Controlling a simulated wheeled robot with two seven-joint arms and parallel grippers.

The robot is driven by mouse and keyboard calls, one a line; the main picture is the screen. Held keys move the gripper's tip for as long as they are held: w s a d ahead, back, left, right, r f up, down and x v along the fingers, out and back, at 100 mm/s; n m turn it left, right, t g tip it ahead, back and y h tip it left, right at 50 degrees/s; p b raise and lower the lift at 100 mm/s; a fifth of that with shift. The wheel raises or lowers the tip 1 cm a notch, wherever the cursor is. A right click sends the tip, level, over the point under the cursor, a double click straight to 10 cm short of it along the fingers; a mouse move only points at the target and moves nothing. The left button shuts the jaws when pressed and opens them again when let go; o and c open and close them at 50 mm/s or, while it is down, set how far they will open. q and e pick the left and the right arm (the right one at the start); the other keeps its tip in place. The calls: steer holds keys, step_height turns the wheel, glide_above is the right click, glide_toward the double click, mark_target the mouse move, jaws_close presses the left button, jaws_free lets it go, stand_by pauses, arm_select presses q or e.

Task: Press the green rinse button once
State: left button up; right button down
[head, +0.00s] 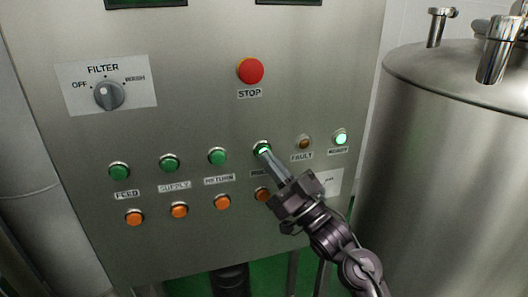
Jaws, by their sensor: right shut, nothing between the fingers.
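The green rinse button (261,146) is the rightmost green button in the upper row on the steel panel. Its label is mostly hidden behind my gripper. My right gripper (266,155) is shut and empty, and reaches in from the lower right. Its fingertips overlap the lower part of this button in the head view. I cannot tell whether they touch it or how far it is pressed. A pale glow shows at the button by the fingertips. My left gripper is not in view.
Green buttons for feed (119,171), supply (169,163) and return (217,156) stand to the left. Orange buttons (222,202) sit below. A red stop button (250,71), filter knob (109,95), fault lamp (304,142) and lit green lamp (340,138) surround them. A steel tank (450,170) stands right.

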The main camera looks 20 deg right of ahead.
steer(key=shift+s, duration=0.65)
steer(key=shift+s+d+p, duration=0.15)
steer(key=shift+s+p, duration=0.15)
steer(key=shift+s, duration=2.2)
